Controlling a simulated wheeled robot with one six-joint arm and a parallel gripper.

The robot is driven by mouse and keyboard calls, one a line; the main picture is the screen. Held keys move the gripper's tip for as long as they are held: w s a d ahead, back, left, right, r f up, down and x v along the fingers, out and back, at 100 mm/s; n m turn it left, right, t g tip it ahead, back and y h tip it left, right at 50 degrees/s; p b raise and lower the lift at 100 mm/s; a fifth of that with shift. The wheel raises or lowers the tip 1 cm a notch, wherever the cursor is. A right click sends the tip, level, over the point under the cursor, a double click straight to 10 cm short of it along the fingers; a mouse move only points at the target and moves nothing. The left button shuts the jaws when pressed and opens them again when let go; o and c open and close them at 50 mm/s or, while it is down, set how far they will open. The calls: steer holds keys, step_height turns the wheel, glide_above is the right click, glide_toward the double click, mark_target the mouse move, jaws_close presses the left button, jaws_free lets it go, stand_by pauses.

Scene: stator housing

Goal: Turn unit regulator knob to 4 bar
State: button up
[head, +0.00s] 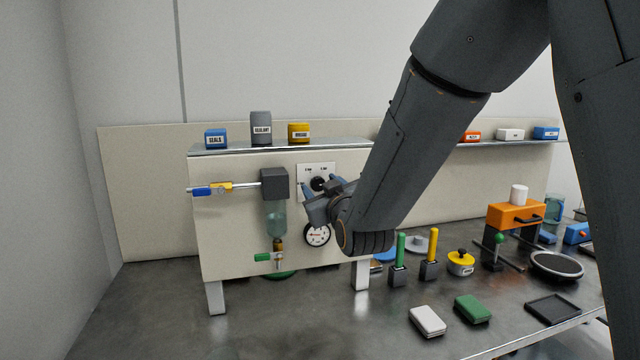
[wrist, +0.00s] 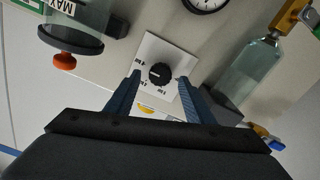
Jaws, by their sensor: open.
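The regulator knob (wrist: 159,73) is round and black, on a white square plate with bar labels around it. In the head view the knob (head: 318,183) is partly hidden by my gripper. My gripper (wrist: 159,77) is open, with one blue finger on each side of the knob in the wrist view. I cannot tell whether the fingertips touch the knob, and a gap shows on both sides. In the head view my gripper (head: 321,187) is in front of the plate. The knob's pointer is too small to read. A round gauge (head: 317,236) hangs below the plate; its reading is unclear.
A glass bowl unit under a dark block (head: 274,183) is left of the plate. A blue-and-yellow valve (head: 212,188) and a green-handled valve (head: 268,257) stick out from the panel. Labelled containers, such as a grey one (head: 261,128), stand on the top shelf. Several objects crowd the bench at right.

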steer(key=shift+w, duration=0.3)
steer(key=c, duration=1)
steer(key=shift+a, duration=0.1)
steer(key=shift+c, duration=0.2)
steer(key=shift+n, duration=0.4)
steer(key=n+b, duration=0.3)
steer(key=n, duration=0.1)
steer(key=shift+f+n, duration=0.15)
steer(key=shift+n, duration=0.15)
steer(key=n+b, duration=0.2)
steer(key=n, duration=0.4)
steer(key=shift+a, duration=0.1)
steer(key=shift+s+n, duration=0.1)
steer(key=shift+n, duration=0.2)
